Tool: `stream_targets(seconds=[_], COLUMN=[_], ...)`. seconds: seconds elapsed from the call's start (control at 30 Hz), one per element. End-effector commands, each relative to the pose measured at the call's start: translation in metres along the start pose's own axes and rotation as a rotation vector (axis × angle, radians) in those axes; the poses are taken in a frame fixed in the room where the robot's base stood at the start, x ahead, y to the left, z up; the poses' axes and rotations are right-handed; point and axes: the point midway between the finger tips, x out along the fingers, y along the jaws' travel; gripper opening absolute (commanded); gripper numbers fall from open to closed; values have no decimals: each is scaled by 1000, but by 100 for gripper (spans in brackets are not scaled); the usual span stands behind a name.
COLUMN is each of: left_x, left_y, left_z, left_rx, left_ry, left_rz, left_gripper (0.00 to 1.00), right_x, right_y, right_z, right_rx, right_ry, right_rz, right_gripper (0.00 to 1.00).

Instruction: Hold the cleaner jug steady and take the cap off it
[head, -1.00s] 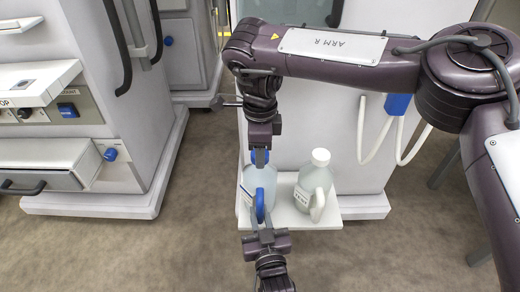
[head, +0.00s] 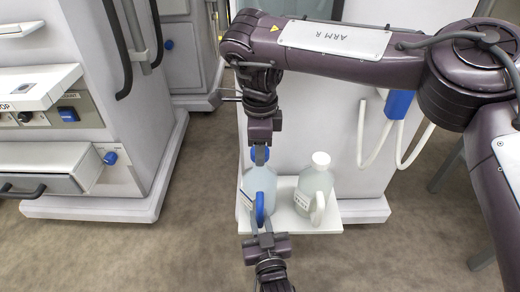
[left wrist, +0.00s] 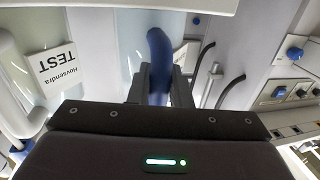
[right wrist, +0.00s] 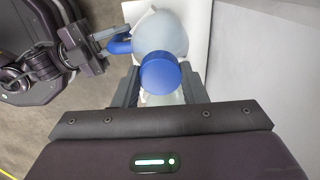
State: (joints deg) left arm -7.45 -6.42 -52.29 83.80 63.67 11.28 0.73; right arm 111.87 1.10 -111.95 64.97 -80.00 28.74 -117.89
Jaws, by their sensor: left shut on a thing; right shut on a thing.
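The cleaner jug (head: 258,182) is pale and translucent, with a blue cap and blue handle. It stands upright on the left of a white shelf. My right gripper (head: 260,155) comes down from above, shut on the blue cap (right wrist: 160,73); the cap shows between its fingers in the right wrist view. I cannot tell whether the cap still touches the neck, since the fingers hide it. My left gripper (head: 263,230) comes from the near side, shut on the blue handle (left wrist: 159,62), which shows between its fingers in the left wrist view.
The white machine (head: 340,140) rises behind. A cabinet with an open drawer (head: 50,165) stands at the left. The floor around is clear.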

Motion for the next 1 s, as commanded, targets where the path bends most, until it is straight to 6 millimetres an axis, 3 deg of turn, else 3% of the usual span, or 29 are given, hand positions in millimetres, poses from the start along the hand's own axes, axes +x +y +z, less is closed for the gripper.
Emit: stream_targets(seconds=[0.33, 0.67, 0.9, 0.93, 1.0], left_x=[0, 0, 0, 0, 0], left_y=[0, 0, 0, 0, 0], left_z=[0, 0, 0, 0, 0], left_rx=[0, 0, 0, 0, 0], left_ry=[0, 0, 1, 1, 1], left_rz=[0, 0, 0, 0, 0], left_gripper=[0, 0, 0, 20, 29], right_x=[-2, -38, -40, -40, -40], right_y=[0, 0, 0, 0, 0], right_z=[0, 0, 0, 0, 0], right_rx=[0, 1, 0, 0, 0], right_ry=[0, 1, 0, 0, 0], right_rz=[0, -2, 1, 1, 1], right_gripper=[11, 11, 11, 11, 11])
